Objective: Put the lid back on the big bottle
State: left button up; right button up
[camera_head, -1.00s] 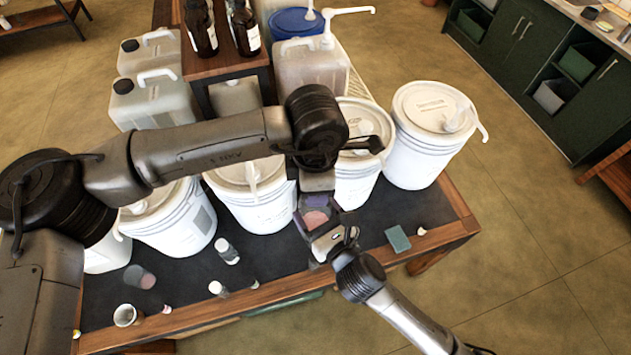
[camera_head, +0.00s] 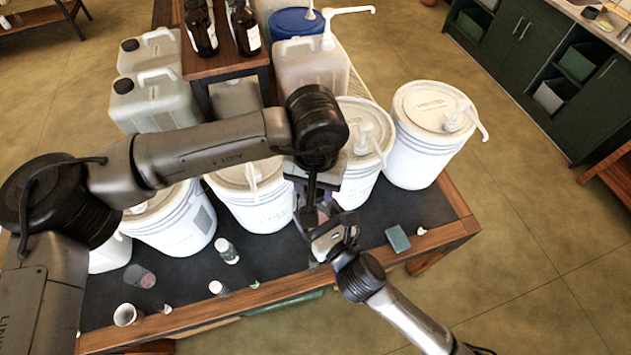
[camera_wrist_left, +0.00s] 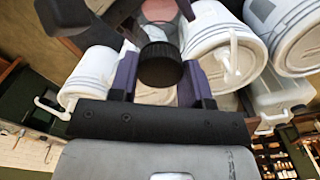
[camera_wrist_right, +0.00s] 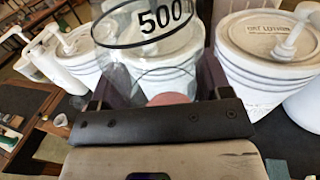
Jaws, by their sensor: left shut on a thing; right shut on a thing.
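My left gripper (camera_wrist_left: 162,76) is shut on a black, ribbed round lid (camera_wrist_left: 160,64), seen between its purple fingers in the left wrist view. My right gripper (camera_wrist_right: 168,84) is shut on a clear big bottle marked "500" (camera_wrist_right: 150,28), with pink contents (camera_wrist_right: 168,99) low in it. In the head view the left gripper (camera_head: 308,205) and right gripper (camera_head: 333,238) are close together above the table's front part. The pink of the bottle shows just beyond the lid in the left wrist view (camera_wrist_left: 158,11). The gap between lid and bottle mouth cannot be judged.
Several white pump buckets (camera_head: 425,150) stand behind the grippers. A small bottle (camera_head: 227,251), another small bottle (camera_head: 218,289), a glass with pink contents (camera_head: 140,277) and a cup (camera_head: 127,315) are at front left. A green block (camera_head: 397,239) lies at right.

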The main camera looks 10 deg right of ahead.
pick_arm(q)
jog(key=o, duration=1.1)
notch_tip(320, 180, up, 12)
dwell(0.8)
